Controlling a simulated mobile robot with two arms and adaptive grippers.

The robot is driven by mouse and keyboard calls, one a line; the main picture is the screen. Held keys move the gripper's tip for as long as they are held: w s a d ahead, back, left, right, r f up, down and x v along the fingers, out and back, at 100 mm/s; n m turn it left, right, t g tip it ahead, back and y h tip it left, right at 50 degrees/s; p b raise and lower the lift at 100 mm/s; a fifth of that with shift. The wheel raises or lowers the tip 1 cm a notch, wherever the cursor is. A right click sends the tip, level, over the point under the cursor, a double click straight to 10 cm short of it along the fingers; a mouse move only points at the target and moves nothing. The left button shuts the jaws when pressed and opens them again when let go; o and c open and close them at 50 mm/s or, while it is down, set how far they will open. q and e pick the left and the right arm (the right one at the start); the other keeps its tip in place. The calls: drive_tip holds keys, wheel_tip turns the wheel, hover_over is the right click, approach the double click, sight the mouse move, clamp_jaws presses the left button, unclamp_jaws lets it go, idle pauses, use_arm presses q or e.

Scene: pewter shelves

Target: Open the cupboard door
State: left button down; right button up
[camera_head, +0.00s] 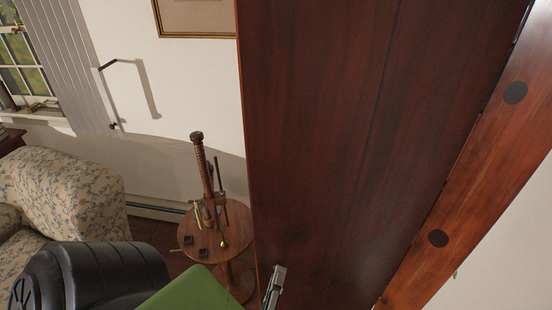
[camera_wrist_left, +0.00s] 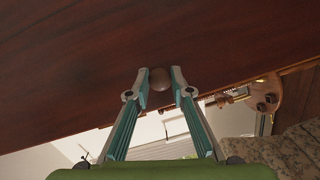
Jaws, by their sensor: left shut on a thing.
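The cupboard door (camera_head: 350,130) is a tall dark red-brown wooden panel filling the middle and right of the head view. It spans the top of the left wrist view (camera_wrist_left: 70,60). A small round brown knob (camera_wrist_left: 159,78) sits on its face near one edge. My left gripper (camera_wrist_left: 160,88) has its two fingertips on either side of the knob and is shut on it. In the head view, only a grey metal part of the left gripper (camera_head: 274,286) shows at the door's lower left. The knob is hidden there. My right gripper is not in view.
A lighter wooden post (camera_head: 480,160) with dark round plugs runs along the door's right side. A round wooden side table (camera_head: 240,262) with a tall screw-like wooden piece (camera_head: 203,170) stands left of the door. A floral armchair (camera_head: 75,195) is farther left.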

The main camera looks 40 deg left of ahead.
use_arm(q)
drive_tip(key=shift+n+g+y, duration=0.6)
drive_tip(key=shift+y, duration=0.1)
drive_tip(key=s+d, duration=0.1)
drive_tip(key=d, duration=0.1)
drive_tip(key=s+d, duration=0.1)
drive_tip(key=shift+d, duration=0.35)
drive_tip(key=shift+f, duration=0.1)
drive_tip(key=c, duration=1.8)
unclamp_jaws()
